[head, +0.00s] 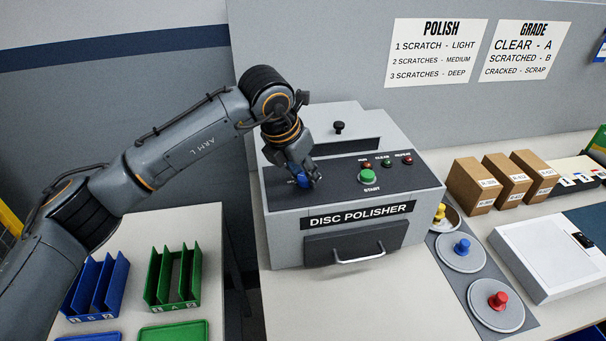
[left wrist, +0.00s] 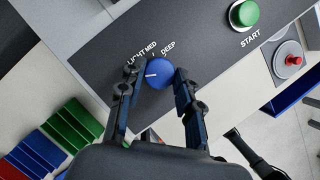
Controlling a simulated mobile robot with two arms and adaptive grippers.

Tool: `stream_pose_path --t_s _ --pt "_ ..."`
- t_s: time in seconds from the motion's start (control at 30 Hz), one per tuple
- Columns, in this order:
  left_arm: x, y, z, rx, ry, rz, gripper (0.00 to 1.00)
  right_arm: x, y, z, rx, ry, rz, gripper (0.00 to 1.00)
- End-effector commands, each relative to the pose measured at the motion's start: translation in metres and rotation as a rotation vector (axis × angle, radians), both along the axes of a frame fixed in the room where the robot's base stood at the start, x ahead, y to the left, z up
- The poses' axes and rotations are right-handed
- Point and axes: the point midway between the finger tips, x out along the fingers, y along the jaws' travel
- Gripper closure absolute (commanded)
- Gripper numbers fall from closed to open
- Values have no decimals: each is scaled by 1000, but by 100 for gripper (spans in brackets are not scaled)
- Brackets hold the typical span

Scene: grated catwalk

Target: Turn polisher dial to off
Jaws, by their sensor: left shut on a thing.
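The disc polisher (head: 345,215) is a grey box on the bench with a dark sloped control panel. Its blue dial (head: 301,180) is at the panel's left end, largely covered by my left gripper (head: 304,178) in the head view. In the left wrist view the dial (left wrist: 159,73) sits between my two fingers (left wrist: 157,88), which are shut on its sides. Its white pointer line points left in that view. The labels LIGHT, MED and DEEP show above the dial; I cannot read an OFF label. My right gripper is not in view.
A green START button (head: 367,176) and small indicator lights are right of the dial. Lidded discs with coloured knobs (head: 462,251), cardboard boxes (head: 478,186) and a white device (head: 548,257) stand to the right. Blue (head: 97,287) and green (head: 172,277) racks are at lower left.

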Motion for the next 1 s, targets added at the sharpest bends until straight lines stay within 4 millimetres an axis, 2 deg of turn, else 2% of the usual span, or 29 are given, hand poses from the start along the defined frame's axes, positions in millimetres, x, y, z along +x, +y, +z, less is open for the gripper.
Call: stream_pose_path --t_s 0.27,0.3,0.4,0.77,0.87,1.0 --pt "0 0 1 -1 -1 2 97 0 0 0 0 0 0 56" --pt "0 0 1 -1 -1 2 64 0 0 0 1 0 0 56" --pt "0 0 0 -1 -1 2 43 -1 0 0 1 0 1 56" --pt "0 1 3 0 -1 1 43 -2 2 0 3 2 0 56" --pt "-3 4 13 -2 -4 3 43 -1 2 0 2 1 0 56" --pt "-10 10 38 -2 -6 2 43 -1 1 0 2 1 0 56"
